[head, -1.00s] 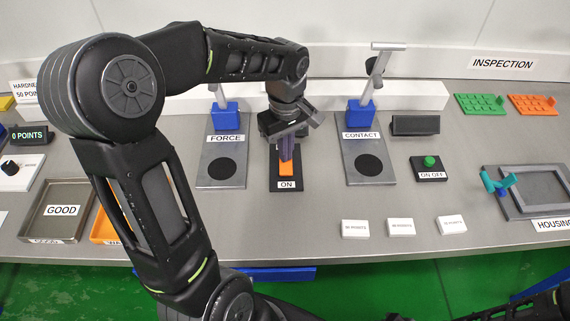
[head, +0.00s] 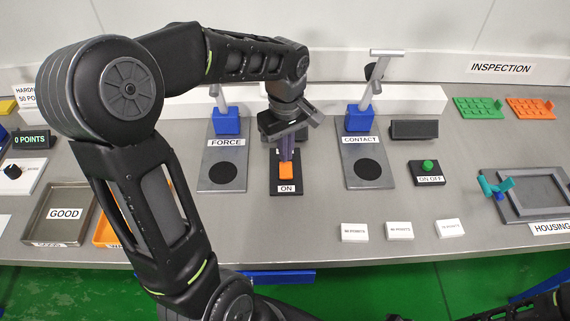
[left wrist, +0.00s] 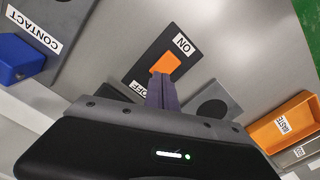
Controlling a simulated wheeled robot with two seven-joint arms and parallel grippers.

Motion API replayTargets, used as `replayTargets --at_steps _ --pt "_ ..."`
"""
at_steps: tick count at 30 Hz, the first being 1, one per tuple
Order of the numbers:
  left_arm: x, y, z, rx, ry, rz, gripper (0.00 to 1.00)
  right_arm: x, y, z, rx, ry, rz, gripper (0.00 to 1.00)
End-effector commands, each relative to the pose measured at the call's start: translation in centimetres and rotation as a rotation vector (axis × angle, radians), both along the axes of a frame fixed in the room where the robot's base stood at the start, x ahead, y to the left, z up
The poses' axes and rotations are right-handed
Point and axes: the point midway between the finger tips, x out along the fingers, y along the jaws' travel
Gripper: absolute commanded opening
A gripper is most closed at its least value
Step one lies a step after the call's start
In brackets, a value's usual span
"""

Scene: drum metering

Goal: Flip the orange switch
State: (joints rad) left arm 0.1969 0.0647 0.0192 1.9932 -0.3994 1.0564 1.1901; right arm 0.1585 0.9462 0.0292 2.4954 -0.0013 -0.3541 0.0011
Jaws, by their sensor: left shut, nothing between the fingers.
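The orange switch (head: 286,172) sits on a dark plate (head: 286,188) marked ON at its near end, between the FORCE and CONTACT stands. In the left wrist view the orange switch (left wrist: 166,63) lies between the ON and OFF labels. My left gripper (head: 286,156) is shut with nothing in it and points down at the far, OFF end of the switch. In the left wrist view its fingertips (left wrist: 160,80) are right at the switch's OFF-side edge; I cannot tell whether they touch. My right gripper is not in view; only dark arm parts show at the bottom right.
The FORCE stand (head: 223,172) is left of the switch and the CONTACT stand (head: 367,168) right. A green button box (head: 427,172) is further right. Several white blocks (head: 399,231) lie near the front edge. A GOOD tray (head: 48,228) is at the left.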

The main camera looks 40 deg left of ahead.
Motion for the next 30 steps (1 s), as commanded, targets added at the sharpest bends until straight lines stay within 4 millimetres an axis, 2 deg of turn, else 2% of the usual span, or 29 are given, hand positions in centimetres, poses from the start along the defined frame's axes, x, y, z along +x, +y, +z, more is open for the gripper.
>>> replayTargets --at_steps 1,14,30 --pt "0.0 0.0 0.8 0.001 -0.001 0.0 0.0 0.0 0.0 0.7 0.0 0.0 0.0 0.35" --pt "0.0 0.0 4.4 0.001 -0.001 0.0 0.0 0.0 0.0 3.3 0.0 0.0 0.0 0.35" --pt "0.0 0.0 4.6 0.001 -0.001 0.0 0.0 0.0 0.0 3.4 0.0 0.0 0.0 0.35"
